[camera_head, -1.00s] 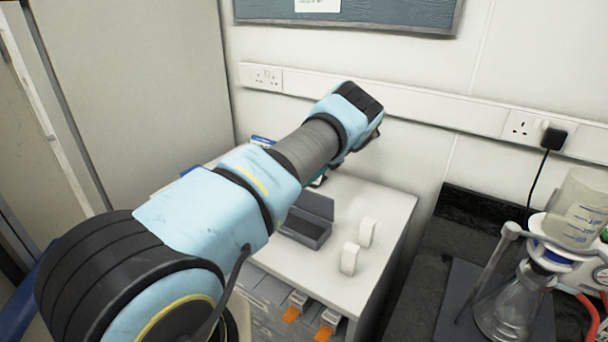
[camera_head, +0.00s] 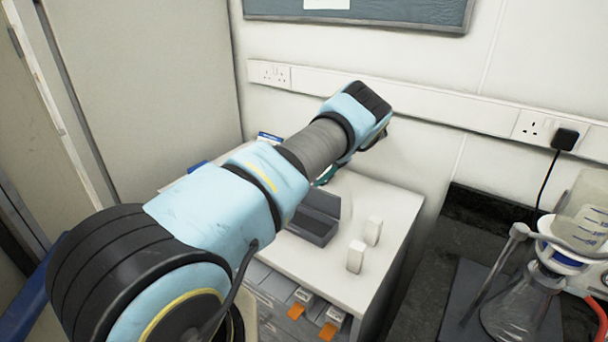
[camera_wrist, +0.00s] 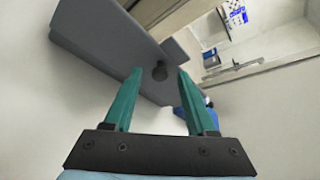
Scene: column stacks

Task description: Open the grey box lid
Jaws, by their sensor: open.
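The grey box (camera_head: 309,230) stands on the white cabinet top, partly behind my arm. Its lid (camera_head: 322,204) appears raised at the back, with the dark inside of the box showing in front.
Two white blocks (camera_head: 356,257) (camera_head: 373,231) stand right of the box on the cabinet top (camera_head: 395,205). A blue-and-white item (camera_head: 268,138) lies at the back left. The wall with sockets (camera_head: 532,127) is close behind. A glass flask (camera_head: 515,305) stands on the dark bench at right.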

